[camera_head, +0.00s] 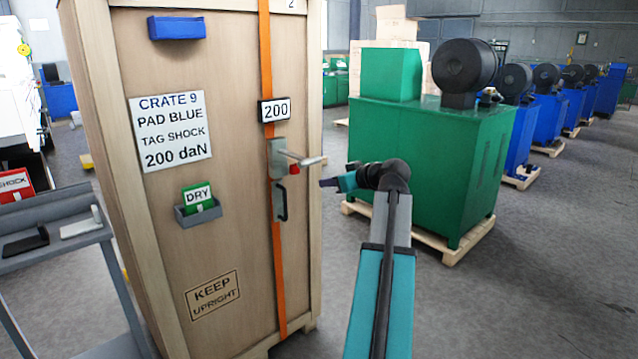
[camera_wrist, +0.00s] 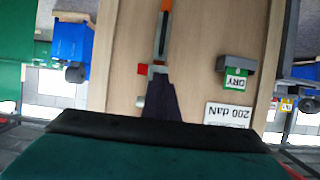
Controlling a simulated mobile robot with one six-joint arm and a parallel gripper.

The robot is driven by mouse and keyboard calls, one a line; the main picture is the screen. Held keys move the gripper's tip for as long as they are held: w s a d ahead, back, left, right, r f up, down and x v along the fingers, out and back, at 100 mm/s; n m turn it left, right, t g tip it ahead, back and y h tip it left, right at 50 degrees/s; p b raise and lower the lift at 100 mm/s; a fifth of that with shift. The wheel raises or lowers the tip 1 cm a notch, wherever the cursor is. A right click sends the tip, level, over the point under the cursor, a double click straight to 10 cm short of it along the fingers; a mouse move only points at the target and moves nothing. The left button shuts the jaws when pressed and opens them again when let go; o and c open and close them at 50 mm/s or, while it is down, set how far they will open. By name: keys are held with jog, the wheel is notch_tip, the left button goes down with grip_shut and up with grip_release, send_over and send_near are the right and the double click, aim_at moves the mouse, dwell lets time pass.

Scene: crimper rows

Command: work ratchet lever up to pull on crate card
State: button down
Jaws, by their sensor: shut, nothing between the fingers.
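The crate card (camera_head: 171,131) reads "CRATE 9, PAD BLUE, TAG SHOCK, 200 daN"; it shows upside down in the wrist view (camera_wrist: 227,113). An orange strap (camera_head: 267,60) runs down the wooden crate. In the wrist view the fingers (camera_wrist: 163,97) partly cover the ratchet.
A green DRY tag (camera_head: 197,195) sits in a grey holder on the crate, and a blue holder (camera_head: 177,26) is above. A grey cart (camera_head: 50,240) with a red SHOCK tag (camera_head: 15,184) stands left. A green machine (camera_head: 435,155) on a pallet stands right.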

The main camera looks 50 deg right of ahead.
jog(key=shift+f+v, duration=0.2)
jog(key=shift+v, duration=0.75)
jog(key=shift+f+v, duration=0.2)
jog(key=shift+v, duration=0.7)
jog(key=shift+a, duration=0.1)
dwell(0.5)
